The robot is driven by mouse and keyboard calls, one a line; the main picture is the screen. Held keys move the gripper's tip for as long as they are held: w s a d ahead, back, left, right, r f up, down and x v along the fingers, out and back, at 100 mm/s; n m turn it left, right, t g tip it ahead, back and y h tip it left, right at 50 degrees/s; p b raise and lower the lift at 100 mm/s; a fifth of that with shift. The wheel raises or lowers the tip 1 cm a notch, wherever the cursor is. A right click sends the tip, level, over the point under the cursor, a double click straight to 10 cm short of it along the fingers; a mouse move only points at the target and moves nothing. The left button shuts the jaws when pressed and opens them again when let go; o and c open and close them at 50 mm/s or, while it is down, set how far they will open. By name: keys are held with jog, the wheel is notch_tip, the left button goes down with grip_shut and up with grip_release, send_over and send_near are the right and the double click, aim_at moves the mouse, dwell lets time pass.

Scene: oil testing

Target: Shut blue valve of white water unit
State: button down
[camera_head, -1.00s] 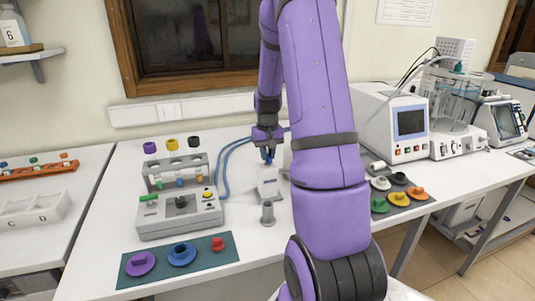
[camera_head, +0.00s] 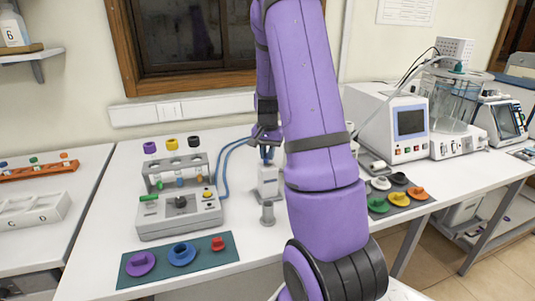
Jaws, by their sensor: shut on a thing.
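The white water unit (camera_head: 268,184) is a small white box on the table, right of the grey testing device, with blue hoses (camera_head: 226,165) behind it. My gripper (camera_head: 267,152) points down over its top and is shut on the blue valve (camera_head: 267,156). Only a little blue shows between and below the fingers, so the valve handle's angle cannot be told. My purple arm hides the table to the right of the unit.
A grey cylindrical stand (camera_head: 267,213) is just in front of the unit. The grey device (camera_head: 178,208) with a tube rack stands to the left. A green mat (camera_head: 178,262) with coloured caps lies at the front. White lab machines (camera_head: 393,125) stand at the right.

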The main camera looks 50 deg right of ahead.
aim_at(267, 155)
jog(key=m, duration=0.5)
jog(key=shift+m, duration=0.3)
jog(key=m, duration=0.5)
jog(key=shift+m, duration=0.3)
jog(key=c, duration=1.1)
grip_release()
notch_tip(267, 155, up, 11)
jog(key=shift+f, duration=0.1)
